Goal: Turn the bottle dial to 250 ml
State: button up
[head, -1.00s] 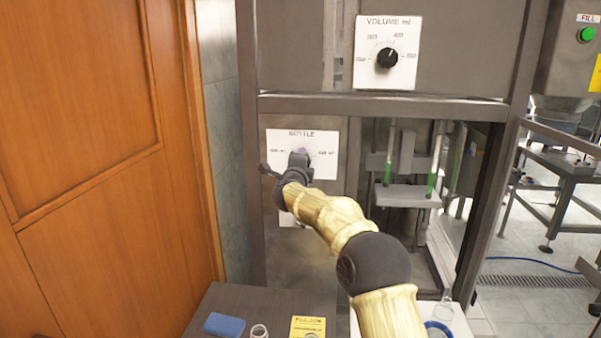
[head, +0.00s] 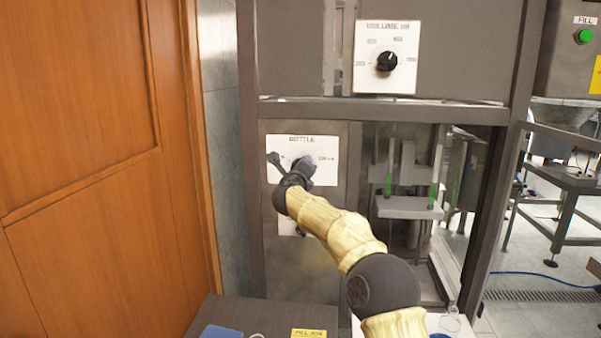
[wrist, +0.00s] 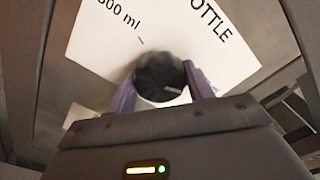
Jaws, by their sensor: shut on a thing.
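The bottle dial (wrist: 158,72) is a round black knob on a white plate lettered BOTTLE (wrist: 88,45). In the wrist view its white pointer mark lies at the knob's lower right, and "500 ml" with a tick stands at the plate's upper left. My gripper (wrist: 160,88) is shut on the dial, one purple-grey finger on each side. In the head view the BOTTLE plate (head: 328,173) is on the lower machine panel. My gripper (head: 304,168) is in front of it and hides the dial and the left-hand label.
A VOLUME ml plate (head: 366,78) with its own black dial (head: 387,62) is above. Green-marked filling parts (head: 409,207) stand in the open bay to the right. A wooden door (head: 80,170) is at the left. A low table (head: 268,314) is below.

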jog(key=shift+f, duration=0.15)
jog(key=o, duration=1)
jog(key=shift+c, duration=0.2)
jog(key=s+b, duration=0.6)
jog(key=s, duration=1.1)
jog(key=shift+s+a, duration=0.2)
jog(key=shift+a, duration=0.1)
